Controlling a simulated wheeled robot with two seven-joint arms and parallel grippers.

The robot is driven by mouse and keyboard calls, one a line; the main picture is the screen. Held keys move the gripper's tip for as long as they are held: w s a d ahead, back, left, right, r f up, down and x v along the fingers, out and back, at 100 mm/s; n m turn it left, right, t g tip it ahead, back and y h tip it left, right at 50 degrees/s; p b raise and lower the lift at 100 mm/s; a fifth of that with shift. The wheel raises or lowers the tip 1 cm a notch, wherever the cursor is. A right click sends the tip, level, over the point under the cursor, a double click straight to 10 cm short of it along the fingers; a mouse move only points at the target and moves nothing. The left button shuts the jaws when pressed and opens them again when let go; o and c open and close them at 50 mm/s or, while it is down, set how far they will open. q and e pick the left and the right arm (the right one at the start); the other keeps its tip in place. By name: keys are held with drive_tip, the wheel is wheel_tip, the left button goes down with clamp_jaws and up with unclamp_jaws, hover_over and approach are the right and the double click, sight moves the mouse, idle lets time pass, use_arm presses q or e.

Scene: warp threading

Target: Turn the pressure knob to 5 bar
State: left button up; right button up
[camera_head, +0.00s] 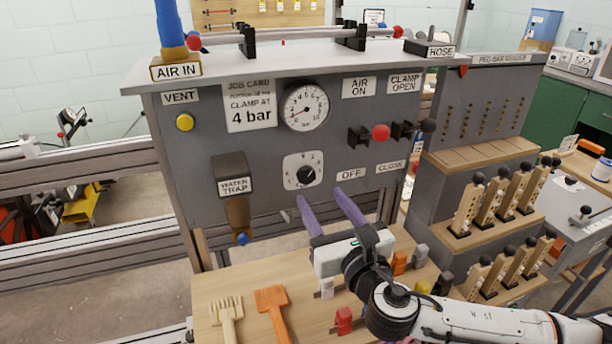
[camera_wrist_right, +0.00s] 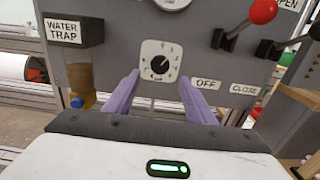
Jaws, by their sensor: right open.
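The pressure knob (camera_head: 306,175) is a round black knob on a white numbered dial plate, below the gauge. It also shows in the wrist view (camera_wrist_right: 160,65), with a pale mark that seems to point to the upper right; the number is too small to read surely. The round white pressure gauge (camera_head: 306,107) is above it; its reading is unclear. My right gripper (camera_head: 320,195) is open, its purple fingers spread below and in front of the knob. In the wrist view, the empty fingertips (camera_wrist_right: 158,76) stand either side of the dial. My left gripper is not in view.
The job card (camera_head: 249,103) reads "clamp at 4 bar". Red-tipped (camera_head: 380,132) and black-tipped (camera_head: 428,125) levers stick out right of the knob. A water trap (camera_head: 232,175) is at its left. Combs and coloured parts lie on the wooden bench (camera_head: 207,290) below.

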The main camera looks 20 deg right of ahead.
sight(308, 179)
drive_tip(key=w, duration=0.8)
drive_tip(key=shift+a, duration=0.15)
drive_tip(key=c, duration=1)
